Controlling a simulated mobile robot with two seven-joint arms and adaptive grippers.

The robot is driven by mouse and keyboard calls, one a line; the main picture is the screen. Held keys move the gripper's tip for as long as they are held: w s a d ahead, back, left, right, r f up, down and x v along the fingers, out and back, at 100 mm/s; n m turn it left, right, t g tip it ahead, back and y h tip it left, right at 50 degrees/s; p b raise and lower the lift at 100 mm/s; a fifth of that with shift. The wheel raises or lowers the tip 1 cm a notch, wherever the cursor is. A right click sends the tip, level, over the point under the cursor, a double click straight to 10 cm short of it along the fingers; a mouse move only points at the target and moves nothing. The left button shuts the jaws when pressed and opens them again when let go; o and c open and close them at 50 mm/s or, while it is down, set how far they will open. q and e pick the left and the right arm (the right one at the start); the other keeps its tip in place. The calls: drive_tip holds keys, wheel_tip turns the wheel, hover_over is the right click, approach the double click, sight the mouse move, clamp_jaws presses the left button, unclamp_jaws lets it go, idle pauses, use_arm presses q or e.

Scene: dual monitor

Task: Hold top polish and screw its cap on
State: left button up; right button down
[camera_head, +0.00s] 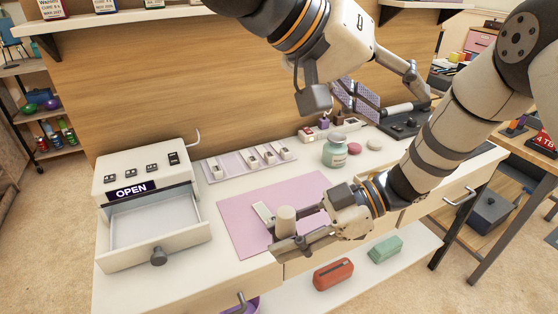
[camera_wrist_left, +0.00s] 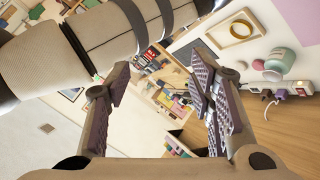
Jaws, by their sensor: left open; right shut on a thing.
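My right gripper (camera_head: 291,226) is low over the pink mat (camera_head: 240,212), with a beige cylinder (camera_head: 286,216) at its fingertips. I cannot tell whether the cylinder is the top polish or its cap. A pale flat block (camera_head: 263,213) lies beside it on the mat. My left gripper (camera_head: 362,92) is open above the back right of the counter. In the left wrist view its fingers (camera_wrist_left: 160,88) are spread with nothing held between them.
A teal jar (camera_head: 335,153) stands behind the mat, near a pink disc (camera_head: 354,148) and a cream disc (camera_head: 375,145). An open drawer unit (camera_head: 140,182) stands left. The mat's left part is clear.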

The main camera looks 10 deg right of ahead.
use_arm(q)
drive_tip(key=s+a+f+y, duration=0.3)
drive_tip(key=a+f+y, duration=0.2)
drive_tip(key=a, duration=0.1)
drive_tip(key=n+y, duration=0.2)
drive_tip(key=y, duration=0.3)
approach(286, 212)
drive_tip(key=s+r, duration=0.1)
drive_tip(key=shift+a+r+t+h, duration=0.2)
drive_tip(key=shift+a+t+h, duration=0.1)
drive_tip(key=shift+a+t, duration=0.15)
drive_tip(key=shift+d, duration=0.1)
drive_tip(key=x, duration=1.2)
drive_tip(key=shift+s, duration=0.1)
